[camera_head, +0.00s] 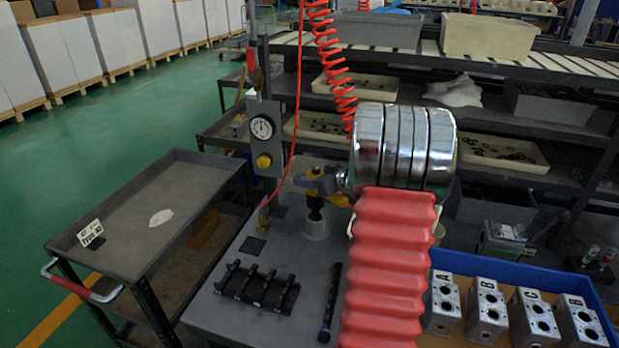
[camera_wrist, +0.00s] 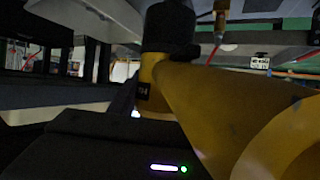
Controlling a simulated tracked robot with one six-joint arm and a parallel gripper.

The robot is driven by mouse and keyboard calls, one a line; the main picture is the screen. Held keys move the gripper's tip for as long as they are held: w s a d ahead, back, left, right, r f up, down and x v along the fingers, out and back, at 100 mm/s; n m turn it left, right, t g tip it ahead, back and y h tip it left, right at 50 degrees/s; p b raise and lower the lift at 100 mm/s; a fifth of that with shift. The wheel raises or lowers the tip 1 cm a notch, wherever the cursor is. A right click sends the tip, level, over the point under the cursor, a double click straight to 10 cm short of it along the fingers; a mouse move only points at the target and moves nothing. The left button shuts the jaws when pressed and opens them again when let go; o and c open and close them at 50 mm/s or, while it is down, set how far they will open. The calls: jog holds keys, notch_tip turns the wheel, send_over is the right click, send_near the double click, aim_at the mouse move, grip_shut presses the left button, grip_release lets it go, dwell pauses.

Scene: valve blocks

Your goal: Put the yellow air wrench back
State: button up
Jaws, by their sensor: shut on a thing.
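The yellow air wrench (camera_head: 322,181) is at the middle of the table in the head view, with its dark nose down. The nose is at the top of the white cylindrical holder (camera_head: 315,228); I cannot tell how deep it sits. My gripper (camera_head: 338,181) is shut on the wrench and partly hidden behind my arm. In the wrist view, which looks upside down, the yellow wrench body (camera_wrist: 255,115) fills the right side and its black end (camera_wrist: 168,27) points to the top. The fingertips are not clear there.
A gauge post (camera_head: 263,135) stands behind the wrench, with a red hose (camera_head: 296,110) near it. A black rack (camera_head: 257,287) and a black rod (camera_head: 329,300) lie in front. A blue tray (camera_head: 520,272) with several metal valve blocks is at right. A grey cart (camera_head: 150,200) stands left.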

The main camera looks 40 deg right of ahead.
aim_at(340, 195)
jog(key=shift+f, duration=2.5)
dwell(1.2)
jog(key=shift+d, duration=0.1)
jog(key=o, duration=1.5)
jog(key=shift+c, duration=0.2)
jog(key=shift+f, duration=0.2)
jog(key=v, duration=1.4)
jog(key=shift+w, duration=0.1)
